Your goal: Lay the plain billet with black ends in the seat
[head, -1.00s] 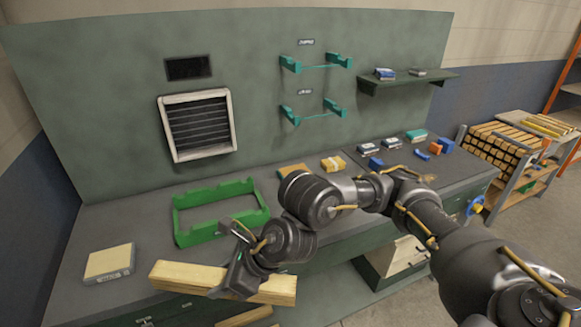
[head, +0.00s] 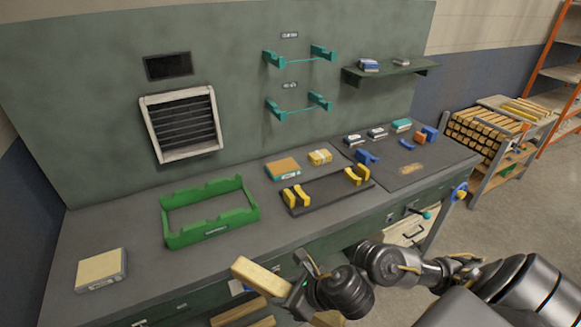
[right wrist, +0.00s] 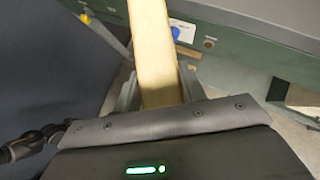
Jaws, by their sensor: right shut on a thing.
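My right gripper (head: 299,289) is shut on a plain pale wood billet (head: 262,275) and holds it in front of the bench's front edge, clear of the worktop. The billet slants down to the right, its near part passing behind the gripper. In the right wrist view the billet (right wrist: 152,45) runs up between the fingers (right wrist: 158,92). No black shows on its visible end. On the bench, a black base with yellow notched cradles (head: 325,193) stands empty. A green notched frame (head: 212,232) left of it is empty too. My left gripper is out of view.
A cream-topped box (head: 101,268) lies at the bench's left. Small boxes (head: 283,168) and blue parts (head: 366,157) lie behind and right of the cradles. Teal brackets (head: 298,104) are on the back panel. More wood pieces (head: 238,311) lie below the bench front.

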